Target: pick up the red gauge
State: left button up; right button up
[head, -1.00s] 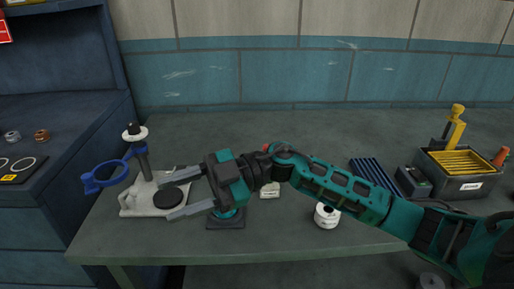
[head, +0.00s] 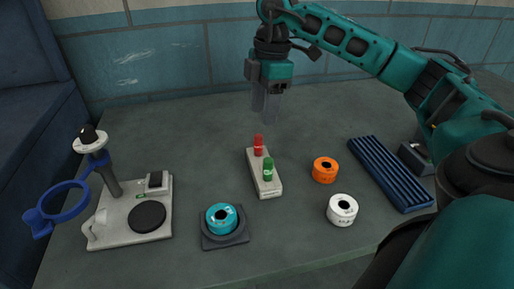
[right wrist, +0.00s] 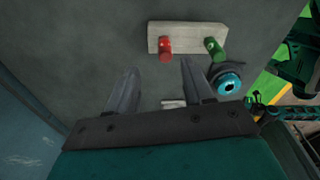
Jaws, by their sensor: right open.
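The red gauge (head: 258,145) is a small red cylinder standing upright in a pale block (head: 264,181), beside a green gauge (head: 268,169). The right wrist view also shows the red gauge (right wrist: 165,47) and the green gauge (right wrist: 213,48) in the block (right wrist: 187,30). My right gripper (head: 265,110) points down above the table, behind the red gauge in the head view. Its jaws (right wrist: 158,75) are open and empty, and the red gauge is beyond the fingertips, apart from them. My left gripper is not in view.
A teal ring on a dark base (head: 222,218) and a white stand with a blue hoop (head: 120,225) are at the left. An orange spool (head: 325,170), a white spool (head: 342,209) and a blue ribbed tray (head: 390,173) are at the right. Bare table lies behind the block.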

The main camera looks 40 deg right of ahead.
aim_at(259, 136)
jog(key=f, duration=0.2)
jog(key=shift+a+f, duration=0.2)
jog(key=shift+f, duration=0.2)
jog(key=f, duration=0.2)
jog(key=a+f+b, duration=0.1)
jog(key=f, duration=0.2)
jog(key=shift+s+a, duration=0.1)
jog(key=shift+a, duration=0.05)
grip_shut()
